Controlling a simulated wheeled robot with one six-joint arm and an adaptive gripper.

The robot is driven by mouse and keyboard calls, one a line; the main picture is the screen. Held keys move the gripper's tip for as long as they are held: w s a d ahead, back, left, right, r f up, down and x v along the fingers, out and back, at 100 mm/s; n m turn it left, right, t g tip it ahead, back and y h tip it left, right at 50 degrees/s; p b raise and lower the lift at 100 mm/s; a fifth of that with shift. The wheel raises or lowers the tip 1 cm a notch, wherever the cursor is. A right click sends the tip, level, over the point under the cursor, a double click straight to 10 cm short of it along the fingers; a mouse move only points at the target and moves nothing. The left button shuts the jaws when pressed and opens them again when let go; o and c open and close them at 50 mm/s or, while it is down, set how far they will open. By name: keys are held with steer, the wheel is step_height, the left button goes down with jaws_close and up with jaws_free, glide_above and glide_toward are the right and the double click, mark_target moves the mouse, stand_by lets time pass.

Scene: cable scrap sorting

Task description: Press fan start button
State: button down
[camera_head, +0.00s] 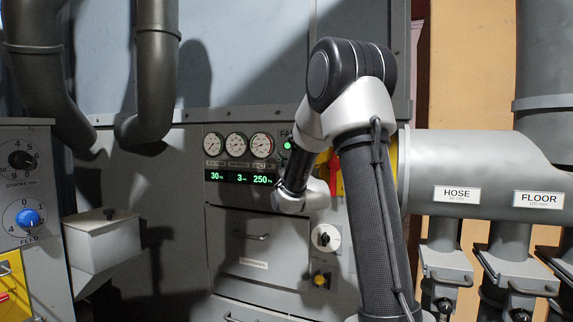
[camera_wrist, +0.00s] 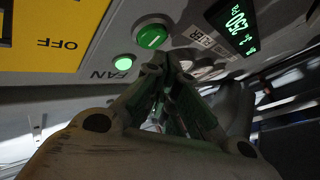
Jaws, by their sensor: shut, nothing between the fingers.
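The green round button (camera_wrist: 153,34) with a white bar mark sits in a pale ring on the grey panel in the wrist view. A smaller lit green lamp (camera_wrist: 122,63) is beside it, near the FAN label (camera_wrist: 108,75). This lit lamp also shows in the head view (camera_head: 287,145). My gripper (camera_wrist: 160,64) is shut and empty, its tips just below the green button in the wrist view. I cannot tell whether they touch the panel. In the head view my arm hides the green button, and the gripper cannot be made out.
A yellow plate (camera_wrist: 50,30) marked OFF is left of the button in the wrist view. A lit green display (camera_wrist: 235,22) is at the upper right. In the head view, gauges (camera_head: 237,145) sit above the display, and the labelled ducts (camera_head: 470,170) stand to the right.

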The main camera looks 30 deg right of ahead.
steer(key=shift+a, duration=0.15)
steer(key=s+a, duration=0.1)
steer(key=a, duration=0.1)
steer(key=s+a, duration=0.1)
steer(key=s, duration=0.1)
steer(key=shift+a, duration=0.35)
stand_by(0.7)
step_height(320, 180, down, 11)
steer(key=m+g+y, duration=0.1)
steer(key=m+g, duration=0.1)
steer(key=g, duration=0.3)
steer(key=s+a+f+m+g+y, duration=0.1)
steer(key=s+a+f+g, duration=0.1)
steer(key=s+f+g, duration=0.5)
steer(key=s+a+r+g, duration=0.1)
steer(key=s+a+g, duration=0.1)
steer(key=s, duration=1.4)
steer(key=s+a+r+g+y, duration=0.1)
steer(key=s+a+g, duration=0.2)
steer(key=s, duration=1.2)
steer(key=shift+s+a+r+m, duration=0.35)
steer(key=shift+s+a+m, duration=0.05)
steer(key=shift+a, duration=0.35)
